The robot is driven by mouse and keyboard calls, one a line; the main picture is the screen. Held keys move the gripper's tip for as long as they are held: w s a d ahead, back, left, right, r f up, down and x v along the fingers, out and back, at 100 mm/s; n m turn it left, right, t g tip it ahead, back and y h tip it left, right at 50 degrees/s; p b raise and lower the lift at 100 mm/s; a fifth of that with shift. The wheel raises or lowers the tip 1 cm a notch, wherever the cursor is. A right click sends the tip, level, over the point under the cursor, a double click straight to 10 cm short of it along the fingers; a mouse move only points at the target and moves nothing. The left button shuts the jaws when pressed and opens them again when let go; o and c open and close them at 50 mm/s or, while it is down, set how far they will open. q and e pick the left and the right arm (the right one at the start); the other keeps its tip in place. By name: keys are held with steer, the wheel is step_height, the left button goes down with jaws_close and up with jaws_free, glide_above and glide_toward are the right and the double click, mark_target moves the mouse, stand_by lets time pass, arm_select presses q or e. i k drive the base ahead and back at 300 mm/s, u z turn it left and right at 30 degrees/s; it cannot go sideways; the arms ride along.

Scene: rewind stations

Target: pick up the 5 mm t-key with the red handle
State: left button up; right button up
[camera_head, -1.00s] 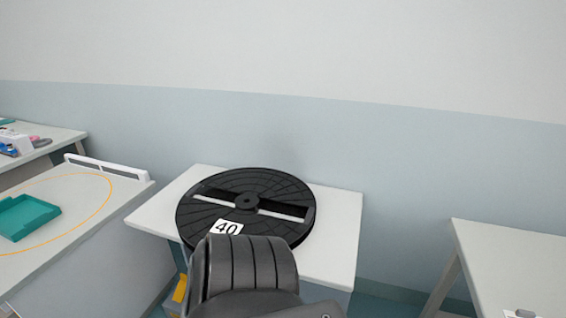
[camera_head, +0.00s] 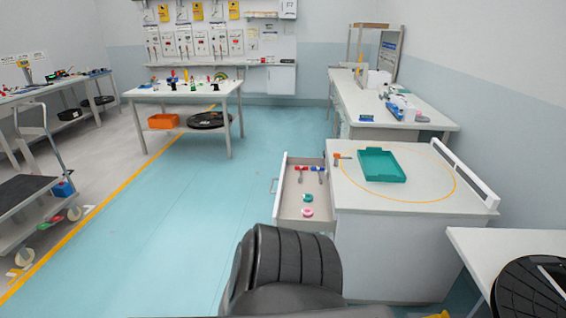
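A red-handled t-key (camera_head: 300,169) lies near the far end of the open drawer (camera_head: 290,209) of the white bench. A blue-handled one (camera_head: 319,170) lies just to its right. Any size marking on them is too small to read. Neither of my grippers is in view. A dark ribbed part of my own body fills the bottom centre of the picture, below the drawer.
A teal roll and a pink roll (camera_head: 308,212) lie nearer in the drawer. A teal tray (camera_head: 381,165) stands on the bench (camera_head: 400,198). A black reel (camera_head: 530,290) is at lower right. Open floor (camera_head: 210,215) lies left of the drawer; a trolley (camera_head: 25,200) stands further left.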

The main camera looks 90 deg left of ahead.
mark_target(302, 168)
steer(key=u, duration=2.2)
steer(key=i, duration=0.85)
